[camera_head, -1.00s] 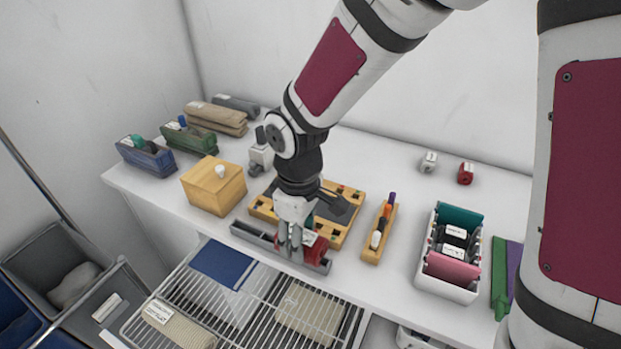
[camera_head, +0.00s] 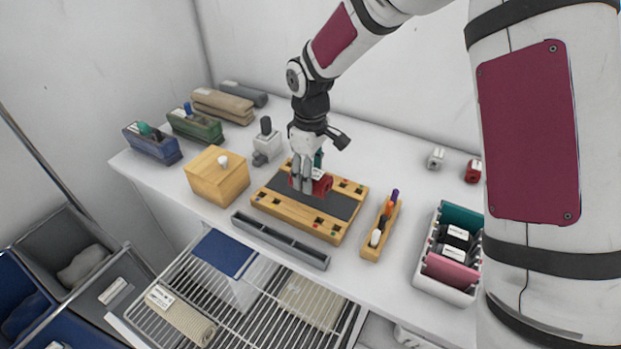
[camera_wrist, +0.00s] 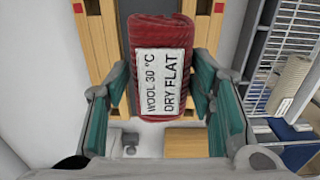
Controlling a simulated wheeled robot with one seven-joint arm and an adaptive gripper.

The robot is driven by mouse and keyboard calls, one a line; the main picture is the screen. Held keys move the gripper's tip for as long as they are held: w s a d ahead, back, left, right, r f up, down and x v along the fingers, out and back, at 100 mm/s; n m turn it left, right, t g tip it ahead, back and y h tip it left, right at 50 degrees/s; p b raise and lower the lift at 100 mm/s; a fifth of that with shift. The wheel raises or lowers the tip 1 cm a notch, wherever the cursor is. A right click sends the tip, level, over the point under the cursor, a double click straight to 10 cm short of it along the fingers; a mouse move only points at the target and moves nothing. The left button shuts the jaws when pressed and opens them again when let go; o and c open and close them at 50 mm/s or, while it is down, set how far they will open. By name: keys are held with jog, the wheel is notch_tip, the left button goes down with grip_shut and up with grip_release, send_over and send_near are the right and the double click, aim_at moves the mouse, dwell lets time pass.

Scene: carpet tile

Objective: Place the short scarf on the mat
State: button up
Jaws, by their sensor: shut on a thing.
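My gripper (camera_head: 303,182) is shut on a red rolled scarf (camera_head: 322,186), above the wooden board (camera_head: 328,229) with a dark grey mat (camera_head: 342,206) set in its middle. In the wrist view the ribbed red scarf (camera_wrist: 150,30) lies between the teal finger pads (camera_wrist: 160,100), with a white label reading "WOOL 30 °C DRY FLAT". The wooden board (camera_wrist: 103,45) shows behind it. I cannot tell whether the scarf touches the mat. Part of the mat is hidden by the gripper and scarf.
An empty grey trough (camera_head: 280,240) lies in front of the board. A wooden box (camera_head: 217,178) stands left, a pen holder (camera_head: 381,230) right, and a white bin (camera_head: 443,285) farther right. A wire rack (camera_head: 245,310) is below the table's front edge.

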jog(key=shift+w+d, duration=0.1)
jog(key=shift+w, duration=0.5)
jog(key=shift+w+f+p, duration=0.2)
jog(key=shift+f+p, duration=0.25)
jog(key=shift+f, duration=1.4)
jog(key=shift+f, duration=0.1)
jog(key=o, duration=1.2)
jog(key=shift+o, duration=0.2)
